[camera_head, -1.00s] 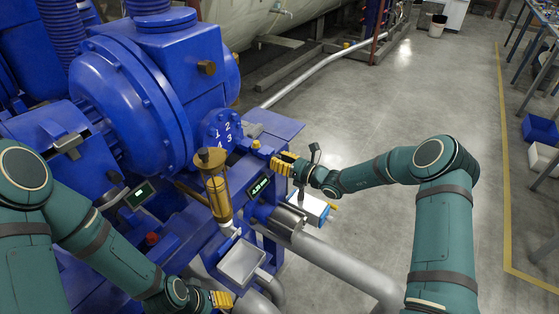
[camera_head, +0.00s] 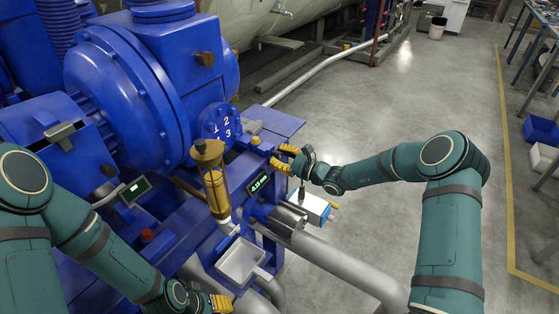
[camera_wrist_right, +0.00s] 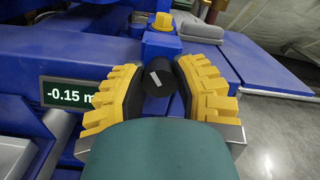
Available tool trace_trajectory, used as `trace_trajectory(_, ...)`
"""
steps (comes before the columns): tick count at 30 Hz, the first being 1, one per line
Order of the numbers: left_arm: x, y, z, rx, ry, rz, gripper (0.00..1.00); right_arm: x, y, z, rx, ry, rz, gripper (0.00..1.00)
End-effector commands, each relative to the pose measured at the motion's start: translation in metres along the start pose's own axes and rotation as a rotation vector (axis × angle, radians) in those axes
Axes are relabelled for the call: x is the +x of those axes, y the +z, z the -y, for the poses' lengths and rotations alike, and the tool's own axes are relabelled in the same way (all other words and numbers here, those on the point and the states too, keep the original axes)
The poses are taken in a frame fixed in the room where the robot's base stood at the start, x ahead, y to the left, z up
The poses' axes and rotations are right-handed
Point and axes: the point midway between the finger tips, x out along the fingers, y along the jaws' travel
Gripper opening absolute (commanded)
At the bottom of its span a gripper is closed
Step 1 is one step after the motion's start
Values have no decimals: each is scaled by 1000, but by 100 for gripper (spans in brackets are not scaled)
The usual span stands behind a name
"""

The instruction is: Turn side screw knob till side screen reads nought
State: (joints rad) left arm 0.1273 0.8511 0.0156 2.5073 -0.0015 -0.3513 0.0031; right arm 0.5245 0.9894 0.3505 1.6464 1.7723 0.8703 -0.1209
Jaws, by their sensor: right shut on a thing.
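The side screw knob (camera_wrist_right: 157,78) is a black cylinder with a white mark, on the blue machine's side. In the right wrist view it stands between the yellow fingers of my right gripper (camera_wrist_right: 157,90), which is shut on it. In the head view my right gripper (camera_head: 283,158) hides the knob. The side screen (camera_wrist_right: 70,94) reads -0.15, with the unit partly covered by a finger; it also shows in the head view (camera_head: 259,183), too small to read surely. My left gripper (camera_head: 221,303) is at the bottom edge, partly cut off, its opening unclear.
A yellow-brown glass cylinder (camera_head: 216,190) stands left of the side screen, with a grey tray (camera_head: 242,262) below. A second small screen (camera_head: 135,191) sits further left. A white-and-blue box (camera_head: 311,208) is below my right wrist.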

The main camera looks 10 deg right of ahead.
Motion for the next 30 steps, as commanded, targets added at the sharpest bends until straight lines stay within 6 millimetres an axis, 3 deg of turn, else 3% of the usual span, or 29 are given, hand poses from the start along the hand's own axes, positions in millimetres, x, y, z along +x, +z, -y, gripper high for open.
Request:
trace_trajectory(15,37,-4,14,3,-1,-18,54,0,-2,-1,-492,1,0,0)
trace_trajectory(30,41,-5,15,3,-1,-22,54,0,0,0,-965,2,-1,0)
